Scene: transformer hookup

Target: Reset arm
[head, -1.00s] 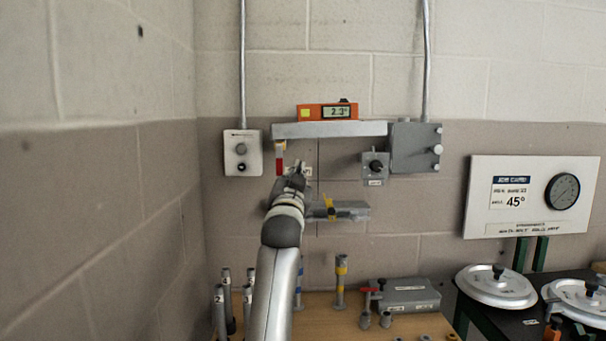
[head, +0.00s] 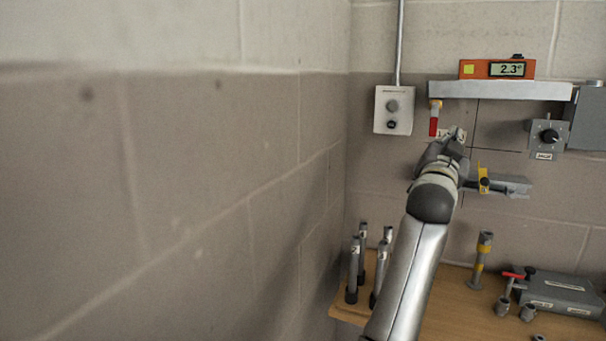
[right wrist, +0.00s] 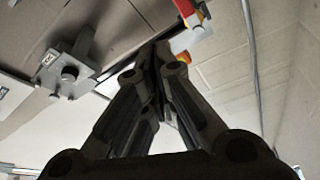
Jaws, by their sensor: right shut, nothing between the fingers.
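My right gripper (head: 450,145) is in front of the wall fixture in the head view, below the left end of a grey metal bar (head: 500,90). In the right wrist view its fingers (right wrist: 155,60) are closed together with nothing between them. A red tag or handle (head: 434,122) hangs under the bar's left end, just up and left of the fingertips. Whether the fingers touch anything is hard to tell. My left gripper is not in view.
An orange level (head: 497,69) reading about 2.3° sits on the bar. A grey knob box (head: 548,137) is to the right, a switch box (head: 393,110) to the left. A lower bracket (head: 510,186) has a yellow clamp. Several posts (head: 353,270) stand on the wooden table (head: 460,318). A plain wall fills the left.

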